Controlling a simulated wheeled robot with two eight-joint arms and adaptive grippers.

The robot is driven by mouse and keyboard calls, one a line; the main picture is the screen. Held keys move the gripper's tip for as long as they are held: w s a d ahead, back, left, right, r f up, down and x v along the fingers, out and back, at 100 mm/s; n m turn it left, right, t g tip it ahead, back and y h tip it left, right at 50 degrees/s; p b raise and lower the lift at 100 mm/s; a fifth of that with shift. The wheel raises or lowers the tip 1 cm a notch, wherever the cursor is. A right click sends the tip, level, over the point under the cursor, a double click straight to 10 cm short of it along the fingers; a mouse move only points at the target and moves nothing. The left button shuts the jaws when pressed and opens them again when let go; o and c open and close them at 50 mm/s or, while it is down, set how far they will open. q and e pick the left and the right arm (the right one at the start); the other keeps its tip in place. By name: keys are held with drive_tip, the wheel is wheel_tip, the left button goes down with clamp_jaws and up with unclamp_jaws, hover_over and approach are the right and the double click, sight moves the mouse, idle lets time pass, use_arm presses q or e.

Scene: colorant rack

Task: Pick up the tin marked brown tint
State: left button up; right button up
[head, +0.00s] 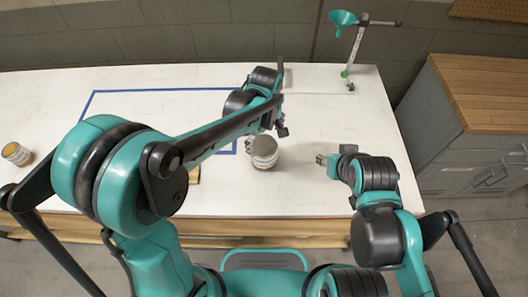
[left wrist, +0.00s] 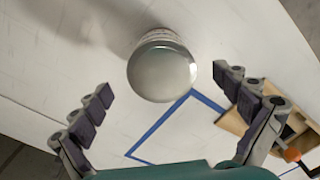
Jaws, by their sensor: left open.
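A metal tin (head: 264,152) with a pale label stands on the white table, its wording too small to read. It also shows from above in the left wrist view as a round grey lid (left wrist: 162,72). My left gripper (head: 266,134) is open beside this tin; in the left wrist view the tin lies ahead of and between the spread fingers (left wrist: 170,112), with no visible grip. A second tin (head: 16,154) with an orange-yellow label stands at the table's far left. My right gripper (head: 322,160) hangs to the right of the nearer tin, its jaws too small to judge.
A blue outline (head: 150,90) marks the table, partly hidden by my left arm. A wooden holder (left wrist: 232,121) with an orange-tipped item (left wrist: 291,155) sits right of the gripper. A teal funnel stand (head: 347,55) is at the back right. A wood-topped cabinet (head: 490,85) stands beyond.

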use_arm(q)
drive_tip(key=f+b, duration=0.1)
drive_tip(key=f, duration=0.2)
drive_tip(key=f+b, duration=0.1)
drive_tip(key=f, duration=0.2)
drive_tip(key=shift+w+a+f, duration=0.15)
drive_tip(key=shift+a+f, duration=0.05)
drive_tip(key=shift+f, duration=0.55)
drive_tip(key=shift+r, duration=0.1)
drive_tip(key=shift+c, duration=0.9)
drive_tip(key=c, duration=1.4)
